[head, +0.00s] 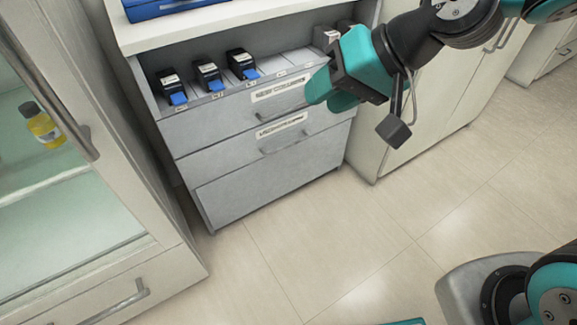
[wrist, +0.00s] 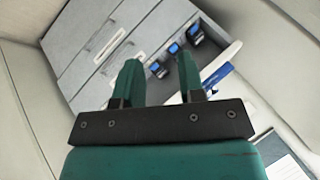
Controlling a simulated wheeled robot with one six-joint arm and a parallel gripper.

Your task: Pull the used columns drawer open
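The grey drawer unit (head: 205,165) stands under a white counter in the head view. Its top drawer front (head: 215,122) is labelled new columns, and several dark columns with blue tabs (head: 208,75) stand behind it. The middle drawer (head: 215,160) has a bar handle (head: 284,145) and a label too small to read surely; it looks closed. My gripper (head: 318,97) is in front of the right end of the top drawer, above the middle handle and apart from it. In the wrist view my gripper (wrist: 158,80) has its fingers apart with nothing between them.
A glass-doored cabinet (head: 120,215) with a yellow bottle (head: 42,128) inside stands at the left. A white cupboard (head: 440,110) stands to the right of the drawers. A blue case (head: 165,8) lies on the counter. The floor (head: 330,235) before the drawers is clear.

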